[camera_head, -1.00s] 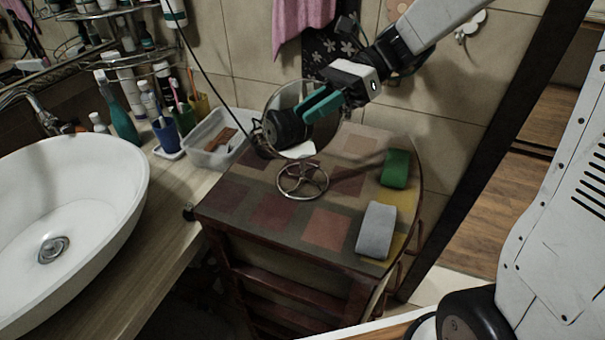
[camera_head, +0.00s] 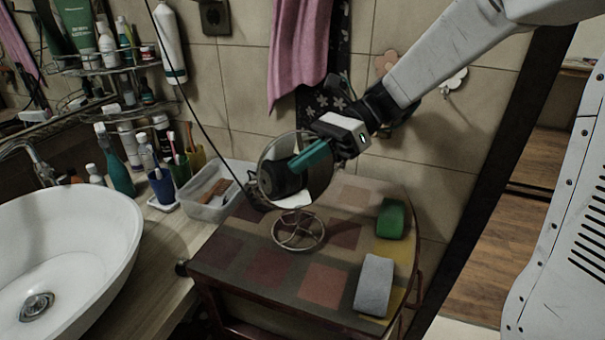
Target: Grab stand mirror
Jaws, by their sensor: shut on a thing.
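The stand mirror (camera_head: 318,176) is a round mirror with a thin metal rim and a wheel-shaped wire base (camera_head: 298,231). It is upright at the back of the patterned cabinet top (camera_head: 265,272). My gripper (camera_head: 293,167), with teal fingers, reaches in from the upper right and is shut on the mirror's rim. The fingers overlap the mirror face, where a dark reflection shows. I cannot tell whether the base touches the cabinet top.
A green sponge (camera_head: 391,219) and a grey sponge (camera_head: 374,285) lie at the right of the cabinet top. A clear plastic box (camera_head: 207,208), cups and bottles stand left. A white sink (camera_head: 70,250) is far left. A pink towel (camera_head: 300,45) hangs behind.

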